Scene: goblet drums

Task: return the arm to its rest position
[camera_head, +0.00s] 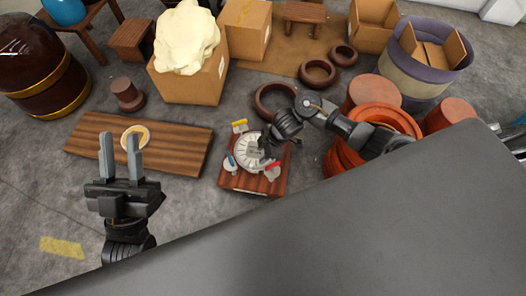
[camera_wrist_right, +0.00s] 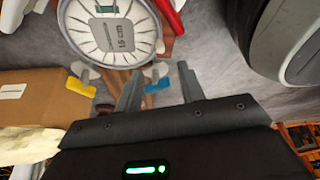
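My left gripper (camera_head: 120,142) points up in the head view, its two fingers apart and nothing between them. It is in front of a striped wooden board (camera_head: 185,150) that has a small round pale piece (camera_head: 136,137) on it. My right gripper (camera_head: 266,158) is over a round white dial-like disc (camera_head: 247,152) on a small wooden stand (camera_head: 237,182). In the right wrist view its fingers (camera_wrist_right: 158,84) are apart. The disc, marked 1.6 cm, shows at the top (camera_wrist_right: 115,30). A blue tab (camera_wrist_right: 158,86) appears between the fingers, beyond them; no grip on it is visible.
A cardboard box with a cream lump (camera_head: 187,45) stands behind the board. Dark rings (camera_head: 317,73) and orange-brown round pieces (camera_head: 374,92) lie near my right arm. A large grey surface (camera_head: 330,230) fills the front right.

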